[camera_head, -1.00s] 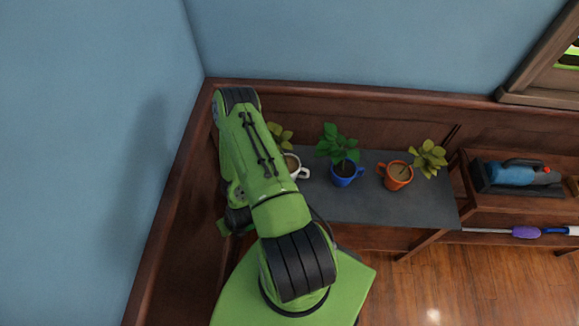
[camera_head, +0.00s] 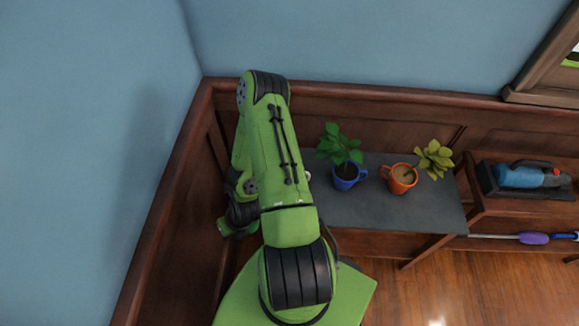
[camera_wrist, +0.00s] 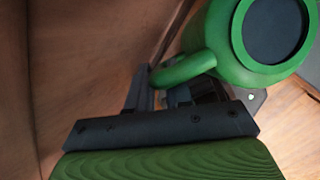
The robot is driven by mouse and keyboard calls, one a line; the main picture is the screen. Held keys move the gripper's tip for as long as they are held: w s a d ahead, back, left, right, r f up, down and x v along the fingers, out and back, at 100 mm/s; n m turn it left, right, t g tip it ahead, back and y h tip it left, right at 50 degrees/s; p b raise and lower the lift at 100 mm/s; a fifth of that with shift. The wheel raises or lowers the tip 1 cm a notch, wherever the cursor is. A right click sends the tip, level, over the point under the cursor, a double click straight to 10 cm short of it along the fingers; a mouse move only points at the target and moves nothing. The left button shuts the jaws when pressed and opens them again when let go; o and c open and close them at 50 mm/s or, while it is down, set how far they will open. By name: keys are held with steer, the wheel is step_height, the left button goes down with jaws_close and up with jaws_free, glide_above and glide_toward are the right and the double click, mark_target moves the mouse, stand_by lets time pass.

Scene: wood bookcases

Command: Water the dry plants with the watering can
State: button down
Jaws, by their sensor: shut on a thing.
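A green watering can (camera_wrist: 222,42) with a dark round opening shows in the wrist view. My gripper (camera_wrist: 168,90) is shut on its green handle (camera_wrist: 185,68). In the head view my arm hides the gripper and most or all of the can. A blue mug (camera_head: 347,178) with a leafy green plant (camera_head: 338,146) stands on the dark tabletop. To its right is an orange mug (camera_head: 400,183) with a yellowish plant (camera_head: 434,158) leaning right. My arm covers the tabletop's left part, where a white mug with a yellowish plant stood in view earlier.
The dark tabletop (camera_head: 390,214) is clear in front of the mugs. Wood panelling (camera_head: 400,112) and blue walls close in the back and left. A shelf at the right holds a blue tool (camera_head: 528,177) in a tray. A purple-handled stick (camera_head: 533,238) lies below it.

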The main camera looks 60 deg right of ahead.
steer(key=shift+d+r+y, duration=0.4)
steer(key=shift+d+r, duration=0.25)
steer(key=shift+r, duration=0.35)
stand_by(0.5)
steer(key=shift+r, duration=0.1)
steer(key=shift+d+r+y, duration=0.3)
steer(key=shift+d+r, duration=0.05)
steer(key=shift+r, duration=0.25)
stand_by(1.6)
steer(key=shift+s, duration=0.1)
